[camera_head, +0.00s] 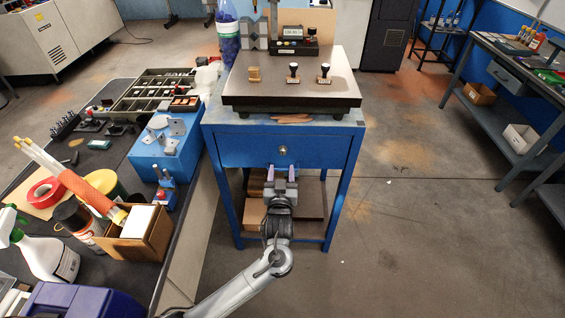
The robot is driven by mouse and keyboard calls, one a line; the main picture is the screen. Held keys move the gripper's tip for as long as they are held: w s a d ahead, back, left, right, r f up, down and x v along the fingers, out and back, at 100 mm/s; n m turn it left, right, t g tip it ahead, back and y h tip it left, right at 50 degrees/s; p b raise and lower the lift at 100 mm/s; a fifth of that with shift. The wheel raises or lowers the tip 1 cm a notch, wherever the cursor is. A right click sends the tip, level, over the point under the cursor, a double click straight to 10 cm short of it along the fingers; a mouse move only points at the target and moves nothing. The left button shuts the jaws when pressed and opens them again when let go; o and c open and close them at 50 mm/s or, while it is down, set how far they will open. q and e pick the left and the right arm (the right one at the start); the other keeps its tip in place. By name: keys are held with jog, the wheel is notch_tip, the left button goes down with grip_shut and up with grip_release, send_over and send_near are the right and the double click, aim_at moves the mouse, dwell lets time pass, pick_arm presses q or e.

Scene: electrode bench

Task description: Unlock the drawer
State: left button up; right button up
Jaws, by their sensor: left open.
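A blue metal stand holds a blue drawer (236,150) under its dark top plate. A round metal lock (282,150) sits in the middle of the drawer front, and the drawer looks shut. I cannot make out whether a key is in the lock. My left gripper (281,171) is just below the lock in the picture, its two pale purple fingertips apart and pointing at the drawer front. Nothing shows between the fingers. My right gripper is not in view.
A dark plate (300,100) on the stand carries small stamps and a measuring device (292,40). A cluttered workbench (193,240) with a spray bottle (47,252), a cardboard box (138,237) and a blue block (168,150) stands left. The floor right of the stand is clear.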

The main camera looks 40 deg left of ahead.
aim_at(282, 153)
pick_arm(q)
jog(key=f+b+x, duration=0.1)
jog(key=x, duration=0.2)
jog(key=b+x, duration=0.2)
jog(key=x, duration=0.2)
jog(key=f+b+x, duration=0.1)
jog(key=x, duration=0.2)
jog(key=shift+w+a+f+b, duration=0.2)
jog(key=shift+w+f+b, duration=0.1)
jog(key=shift+b, duration=0.1)
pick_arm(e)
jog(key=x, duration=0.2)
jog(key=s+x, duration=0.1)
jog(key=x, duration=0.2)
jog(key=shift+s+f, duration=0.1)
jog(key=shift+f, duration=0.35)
pick_arm(q)
grip_shut()
